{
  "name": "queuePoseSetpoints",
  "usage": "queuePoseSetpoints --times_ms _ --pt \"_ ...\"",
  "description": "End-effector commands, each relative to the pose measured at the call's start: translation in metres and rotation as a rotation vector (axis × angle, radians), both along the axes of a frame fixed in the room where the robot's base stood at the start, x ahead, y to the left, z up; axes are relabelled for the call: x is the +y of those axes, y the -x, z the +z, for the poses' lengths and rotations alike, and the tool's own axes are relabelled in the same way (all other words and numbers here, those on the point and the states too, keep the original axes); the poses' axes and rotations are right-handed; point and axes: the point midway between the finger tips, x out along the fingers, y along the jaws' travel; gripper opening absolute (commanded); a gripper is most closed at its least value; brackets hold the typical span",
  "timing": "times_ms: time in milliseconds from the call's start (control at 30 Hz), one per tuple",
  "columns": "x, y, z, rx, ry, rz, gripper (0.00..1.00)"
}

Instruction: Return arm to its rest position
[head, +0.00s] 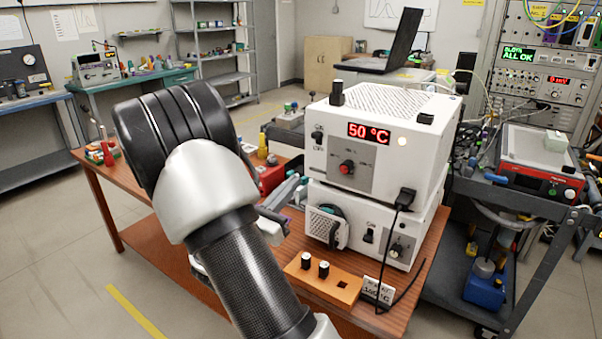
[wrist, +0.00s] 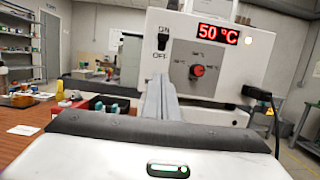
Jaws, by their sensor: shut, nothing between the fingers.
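My arm (head: 215,190) reaches over the wooden table from the bottom of the head view, bent at a large black and white joint. My gripper (head: 296,183) is partly hidden behind the arm, left of the white classifier unit (head: 385,150). In the wrist view my gripper (wrist: 157,78) has its grey fingers together with nothing between them. They point toward the front of the unit (wrist: 225,78), near its left edge in that view. I cannot tell how far the fingertips are from it.
The unit's display (head: 369,131) reads 50 °C. A dark cart (head: 520,230) stands right. Floor (head: 60,280) at the left is clear.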

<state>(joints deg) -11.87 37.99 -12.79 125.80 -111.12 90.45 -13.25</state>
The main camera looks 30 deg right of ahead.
Motion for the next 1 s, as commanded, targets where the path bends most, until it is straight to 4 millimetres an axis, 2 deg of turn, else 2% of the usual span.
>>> queuePoseSetpoints --times_ms 200,733,867,1000 --pt "0.007 0.004 -0.002 0.000 0.000 -0.001 0.00" --pt "0.004 0.008 0.001 -0.014 -0.016 -0.019 0.00" --pt "-0.009 0.039 0.014 -0.096 -0.123 -0.120 0.00" --pt "-0.022 0.100 0.023 -0.268 -0.361 -0.309 0.00"
